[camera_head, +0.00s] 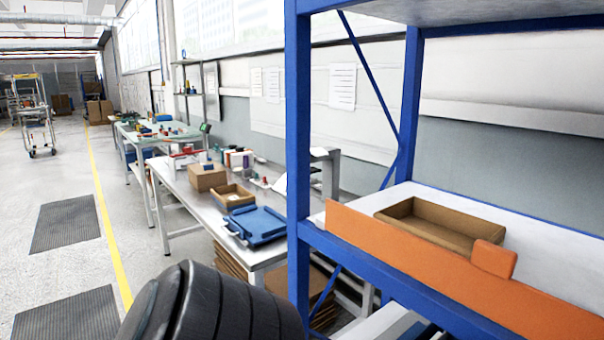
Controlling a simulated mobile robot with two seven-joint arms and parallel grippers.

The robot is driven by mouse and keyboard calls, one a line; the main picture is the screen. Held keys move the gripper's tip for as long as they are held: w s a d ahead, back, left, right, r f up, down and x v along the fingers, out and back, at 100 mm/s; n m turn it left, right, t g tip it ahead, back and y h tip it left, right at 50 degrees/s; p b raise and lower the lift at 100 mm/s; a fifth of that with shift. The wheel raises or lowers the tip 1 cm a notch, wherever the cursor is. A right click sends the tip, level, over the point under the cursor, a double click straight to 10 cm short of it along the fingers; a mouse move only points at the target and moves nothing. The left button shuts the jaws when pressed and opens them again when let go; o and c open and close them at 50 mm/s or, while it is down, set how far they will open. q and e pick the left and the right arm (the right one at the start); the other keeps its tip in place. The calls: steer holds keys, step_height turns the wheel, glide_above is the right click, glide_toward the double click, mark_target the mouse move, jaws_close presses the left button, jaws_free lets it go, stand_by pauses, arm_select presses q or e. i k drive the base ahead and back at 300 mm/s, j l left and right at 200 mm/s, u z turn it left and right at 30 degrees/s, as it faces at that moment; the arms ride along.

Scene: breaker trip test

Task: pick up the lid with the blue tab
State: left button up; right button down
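I cannot make out a lid with a blue tab in the head view. A flat blue case or tray (256,224) lies on the near end of the long workbench; I cannot tell whether it has a lid. An open, shallow brown box (439,225) sits on the white shelf at the right and looks empty. Neither of my grippers is in view.
A blue rack post (298,150) stands close in front. An orange board (420,268) edges the shelf, with an orange block (494,259) by the box. Brown boxes (207,177) stand on the workbench (187,190). The floor at left (55,262) is clear, with dark mats.

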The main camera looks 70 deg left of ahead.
mark_target(203, 176)
steer(key=u, duration=3)
